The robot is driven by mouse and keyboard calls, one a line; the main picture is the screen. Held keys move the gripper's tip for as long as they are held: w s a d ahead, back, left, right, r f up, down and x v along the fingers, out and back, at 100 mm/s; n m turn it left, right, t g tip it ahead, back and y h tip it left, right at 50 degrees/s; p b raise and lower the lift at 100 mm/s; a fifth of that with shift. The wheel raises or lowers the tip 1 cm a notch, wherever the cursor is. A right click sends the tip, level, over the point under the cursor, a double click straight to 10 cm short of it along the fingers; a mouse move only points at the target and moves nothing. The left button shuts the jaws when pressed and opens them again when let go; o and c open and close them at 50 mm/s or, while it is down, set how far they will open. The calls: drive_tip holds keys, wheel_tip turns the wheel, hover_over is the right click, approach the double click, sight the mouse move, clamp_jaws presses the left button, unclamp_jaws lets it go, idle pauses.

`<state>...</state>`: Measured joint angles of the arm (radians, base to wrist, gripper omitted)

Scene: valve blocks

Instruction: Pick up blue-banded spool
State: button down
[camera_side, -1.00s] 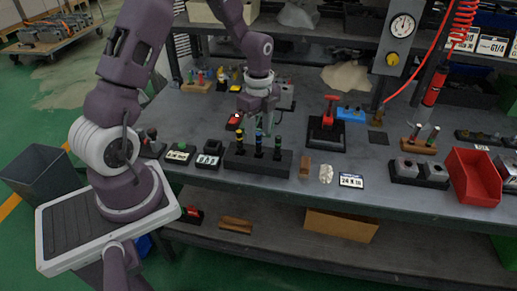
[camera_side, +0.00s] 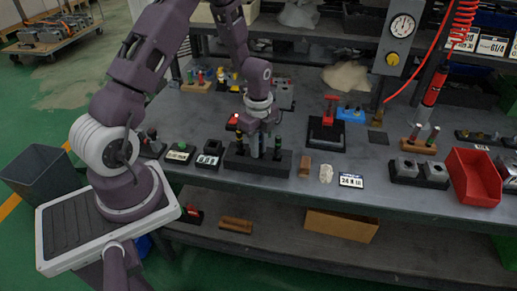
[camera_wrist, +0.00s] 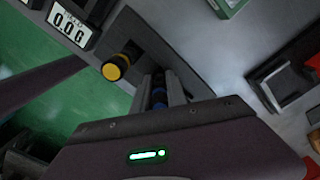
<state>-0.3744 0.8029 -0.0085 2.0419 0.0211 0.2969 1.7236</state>
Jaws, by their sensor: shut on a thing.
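The blue-banded spool (camera_wrist: 158,92) stands between my gripper's fingers in the wrist view, its blue top showing in the gap. My gripper (camera_side: 259,154) is lowered over the middle of the black block (camera_side: 235,163) and is shut on that spool. In the side view the fingers hide most of the spool. A yellow-topped spool (camera_wrist: 116,67) stands in the block beside the held one; it also shows in the side view (camera_side: 240,147). A green-banded spool (camera_side: 278,146) stands at the block's right end.
A wooden block (camera_side: 305,166), a pale lump (camera_side: 326,173) and a number card (camera_side: 351,181) lie right of the black block. A black stand with a red handle (camera_side: 327,130) is behind them. A red bin (camera_side: 473,178) is far right.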

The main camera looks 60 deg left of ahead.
drive_tip(key=r, duration=0.9)
drive_tip(key=shift+w+a+r, duration=0.2)
drive_tip(key=shift+w+r, duration=0.1)
drive_tip(key=w+a, duration=0.9)
drive_tip(key=w, duration=0.3)
drive_tip(key=shift+a+f, duration=0.65)
drive_tip(key=shift+f, duration=2.2)
drive_tip(key=shift+s+a, duration=2)
drive_tip(key=shift+a, duration=0.2)
drive_tip(key=shift+s+a, duration=2)
drive_tip(key=shift+a, duration=0.15)
wheel_tip(320, 180, up, 7)
drive_tip(key=shift+f, duration=0.15)
